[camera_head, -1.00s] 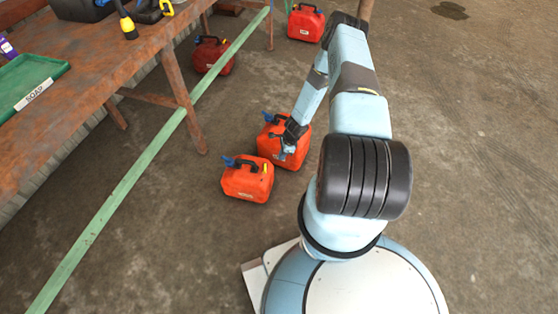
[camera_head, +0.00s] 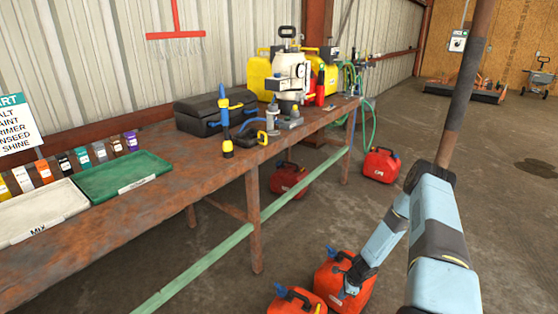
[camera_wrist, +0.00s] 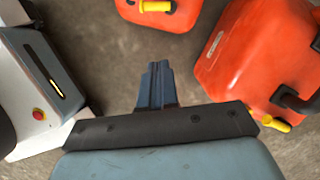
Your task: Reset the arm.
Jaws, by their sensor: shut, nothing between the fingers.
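My arm reaches forward at the right of the head view, then bends back and down. In the wrist view one can (camera_wrist: 255,60) is at the right and another (camera_wrist: 160,12) at the top.
A rusty workbench (camera_head: 130,215) with trays, bottles and tools runs along the left wall. A green rail (camera_head: 215,257) runs along its front. More red cans stand under the bench (camera_head: 288,181) and beyond it (camera_head: 381,165). A pole (camera_head: 466,85) rises beside my arm.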

